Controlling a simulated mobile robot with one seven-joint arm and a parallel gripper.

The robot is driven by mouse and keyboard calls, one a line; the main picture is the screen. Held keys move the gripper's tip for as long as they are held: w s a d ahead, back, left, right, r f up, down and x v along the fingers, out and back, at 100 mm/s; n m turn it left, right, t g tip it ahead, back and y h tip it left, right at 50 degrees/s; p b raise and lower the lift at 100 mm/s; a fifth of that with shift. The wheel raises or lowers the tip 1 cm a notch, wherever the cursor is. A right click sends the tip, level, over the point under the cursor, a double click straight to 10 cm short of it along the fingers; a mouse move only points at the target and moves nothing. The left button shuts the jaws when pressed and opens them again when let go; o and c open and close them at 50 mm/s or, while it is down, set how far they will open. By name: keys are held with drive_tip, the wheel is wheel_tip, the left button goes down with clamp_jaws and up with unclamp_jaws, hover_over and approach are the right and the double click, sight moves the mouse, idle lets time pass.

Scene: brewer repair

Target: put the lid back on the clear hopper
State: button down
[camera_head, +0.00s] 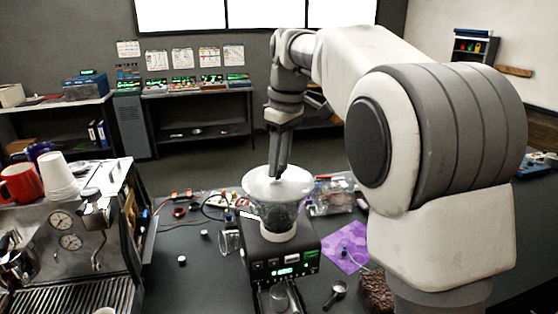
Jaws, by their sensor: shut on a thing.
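The clear hopper (278,217) stands on top of a black grinder (283,256) on the dark workbench. The whitish, translucent lid (262,187) is over the hopper's mouth and looks level. I cannot tell whether it rests on the rim or hangs just above it. My gripper (279,172) points straight down at the middle of the lid and is shut on it. The grip point is small, and the fingertips partly blend with the lid's top.
An espresso machine (72,235) with cups fills the left. Glass jars, cables and small parts lie around the grinder. A purple cloth (345,247) and a portafilter (337,293) are on its right. Bare bench shows at left of the grinder.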

idle(0.9)
drive_tip(key=shift+c, duration=0.2)
unclamp_jaws()
drive_tip(key=shift+r+p, duration=1.4)
drive_tip(key=shift+p, duration=0.1)
drive_tip(key=shift+r+p, duration=0.4)
drive_tip(key=shift+r, duration=1.7)
clamp_jaws()
